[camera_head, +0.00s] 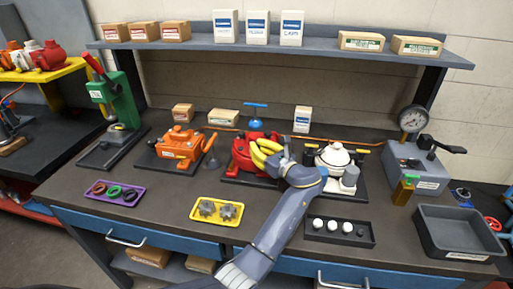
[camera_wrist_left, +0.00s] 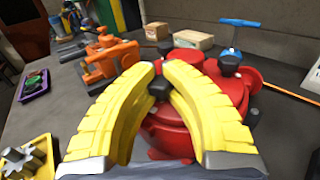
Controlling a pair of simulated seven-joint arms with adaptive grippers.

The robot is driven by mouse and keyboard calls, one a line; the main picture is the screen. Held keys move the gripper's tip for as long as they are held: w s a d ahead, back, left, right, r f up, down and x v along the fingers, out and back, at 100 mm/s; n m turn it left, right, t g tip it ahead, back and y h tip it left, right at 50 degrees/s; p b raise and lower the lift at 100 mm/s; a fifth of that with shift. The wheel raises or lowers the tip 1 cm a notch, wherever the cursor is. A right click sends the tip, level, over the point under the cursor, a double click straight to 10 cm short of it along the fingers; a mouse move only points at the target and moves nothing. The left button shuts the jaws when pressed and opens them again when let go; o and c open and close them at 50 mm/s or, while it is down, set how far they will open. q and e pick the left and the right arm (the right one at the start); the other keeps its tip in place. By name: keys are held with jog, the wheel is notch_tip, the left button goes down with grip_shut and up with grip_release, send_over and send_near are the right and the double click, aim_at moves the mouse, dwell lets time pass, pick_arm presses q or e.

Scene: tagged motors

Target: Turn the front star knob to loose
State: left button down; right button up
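The red motor (camera_head: 243,158) stands on a dark base at the middle of the bench. It also fills the middle of the left wrist view (camera_wrist_left: 165,137). A black knob (camera_wrist_left: 159,89), which looks like the front star knob, is on its near side. My left gripper (camera_head: 258,152) reaches the motor's near right side. In the left wrist view its yellow fingers (camera_wrist_left: 160,76) curve in and close on both sides of this knob. The fingers hide much of the motor. Another black knob (camera_wrist_left: 230,63) sits farther back on it. My right gripper is not in view.
An orange motor (camera_head: 178,145) stands to the left and a white motor (camera_head: 333,157) to the right. A yellow tray (camera_head: 196,217) with metal parts and a dark tray (camera_head: 310,236) with white balls lie in front. A blue T-handled tool (camera_head: 256,118) stands behind.

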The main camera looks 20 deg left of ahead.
pick_arm(q)
jog(key=shift+r, duration=0.45)
jog(key=c, duration=1.5)
grip_release()
jog(key=shift+w+d, duration=0.1)
jog(key=shift+o, duration=1.7)
jog(key=shift+f, duration=0.2)
jog(key=shift+r, duration=5.05)
